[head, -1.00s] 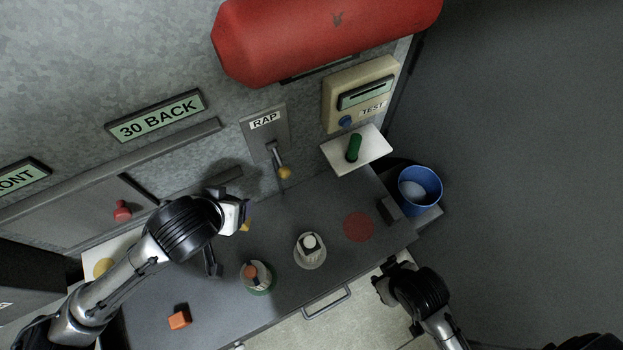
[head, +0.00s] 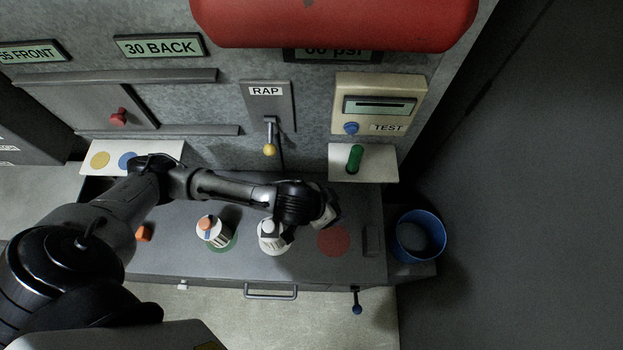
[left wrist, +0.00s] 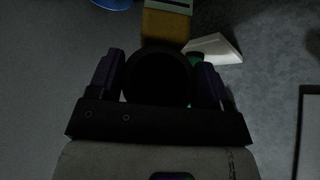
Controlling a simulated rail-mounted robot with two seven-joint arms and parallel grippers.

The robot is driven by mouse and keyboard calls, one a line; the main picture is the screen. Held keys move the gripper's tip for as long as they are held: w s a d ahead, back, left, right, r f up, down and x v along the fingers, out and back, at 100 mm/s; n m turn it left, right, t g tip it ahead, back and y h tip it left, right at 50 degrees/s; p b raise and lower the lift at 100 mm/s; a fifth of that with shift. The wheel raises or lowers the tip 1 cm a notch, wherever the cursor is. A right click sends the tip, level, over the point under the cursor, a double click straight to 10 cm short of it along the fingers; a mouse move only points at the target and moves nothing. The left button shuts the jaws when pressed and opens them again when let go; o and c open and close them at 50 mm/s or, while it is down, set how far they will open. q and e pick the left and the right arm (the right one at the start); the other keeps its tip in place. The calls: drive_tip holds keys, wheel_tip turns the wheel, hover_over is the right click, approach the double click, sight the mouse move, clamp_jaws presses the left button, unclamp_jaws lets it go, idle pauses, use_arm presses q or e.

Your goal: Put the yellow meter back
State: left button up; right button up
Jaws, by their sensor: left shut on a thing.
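My left arm reaches across the bench in the head view, with its gripper (head: 324,212) above the bench near the red disc (head: 333,241). In the left wrist view the fingers (left wrist: 157,78) flank a dark round shape. A yellow body with a pale green display strip, which looks like the yellow meter (left wrist: 166,27), shows beyond it. The gripper is shut on it. In the head view I cannot make out the meter at the gripper. A white shelf (head: 121,154) at left bears a yellow disc (head: 100,160) and a blue disc. My right gripper is not in view.
A white-topped container (head: 270,238) and an orange-topped one (head: 211,230) stand close under my left arm. A green peg (head: 355,157) stands on a shelf below the TEST box (head: 379,105). A blue bin (head: 420,236) stands at right. A lever (head: 269,138) juts from the wall.

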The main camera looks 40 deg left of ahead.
use_arm(q)
drive_tip(key=s+a+f+b, duration=0.2)
drive_tip(key=a+f, duration=0.8)
drive_tip(key=a, duration=0.1)
drive_tip(key=w+a+r+m+h, duration=0.1)
drive_tip(key=w+m, duration=0.1)
drive_tip(key=w, duration=0.4)
drive_tip(key=shift+a+m, duration=0.3)
drive_tip(key=shift+g, duration=0.3)
